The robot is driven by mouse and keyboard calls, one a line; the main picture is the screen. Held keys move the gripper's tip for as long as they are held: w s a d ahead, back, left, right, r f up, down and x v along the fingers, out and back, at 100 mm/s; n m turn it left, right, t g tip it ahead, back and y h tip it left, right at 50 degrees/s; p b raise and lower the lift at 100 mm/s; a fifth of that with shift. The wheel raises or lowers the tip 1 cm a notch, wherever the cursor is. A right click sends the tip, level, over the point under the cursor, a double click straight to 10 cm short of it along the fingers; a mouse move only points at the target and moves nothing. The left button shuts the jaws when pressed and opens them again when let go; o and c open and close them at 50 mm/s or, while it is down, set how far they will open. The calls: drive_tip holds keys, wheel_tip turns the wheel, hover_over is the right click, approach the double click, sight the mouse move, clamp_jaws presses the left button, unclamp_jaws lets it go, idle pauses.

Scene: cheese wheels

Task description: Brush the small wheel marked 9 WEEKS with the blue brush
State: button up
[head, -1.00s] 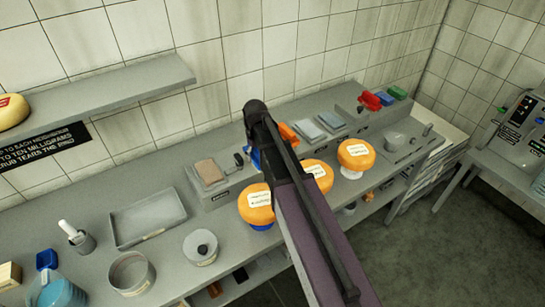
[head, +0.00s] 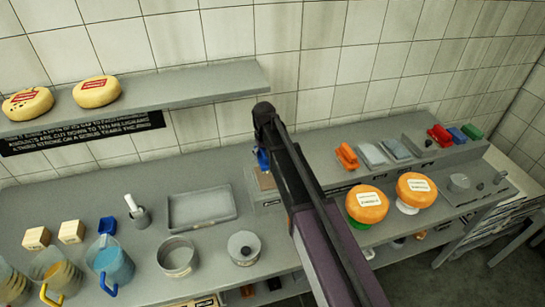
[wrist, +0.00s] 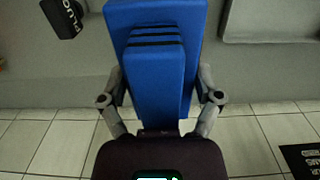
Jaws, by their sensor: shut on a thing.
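My gripper (wrist: 162,88) is shut on the blue brush (wrist: 160,65), a blue block with dark stripes, in the wrist view. In the head view my arm hides most of the gripper, and a bit of blue (head: 262,160) shows beside its upper end. Two orange wheels with white labels stand on the right: one on a green stand (head: 367,205) and one on a white stand (head: 416,189). Their label print is too small to read, so I cannot tell which is 9 WEEKS. The wheel on the blue stand is not visible now. The brush is apart from both visible wheels.
A grey tray (head: 202,208), a round pot (head: 177,257) and a lidded tin (head: 244,248) stand on the counter. An orange block (head: 347,157) and a red one (head: 440,135) lie at the back. A shelf (head: 225,84) with yellow cheeses overhangs the counter at the left.

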sight(266, 176)
drive_tip(key=shift+f, duration=0.1)
idle(0.3)
drive_tip(key=shift+f+b, duration=2.9)
drive_tip(key=shift+b, duration=0.1)
drive_tip(key=shift+s+f+b, duration=0.1)
drive_tip(key=shift+f+b, duration=0.45)
drive_tip(key=shift+b, duration=0.05)
idle(0.8)
drive_tip(key=shift+r+p, duration=3.55)
drive_tip(key=shift+f, duration=0.15)
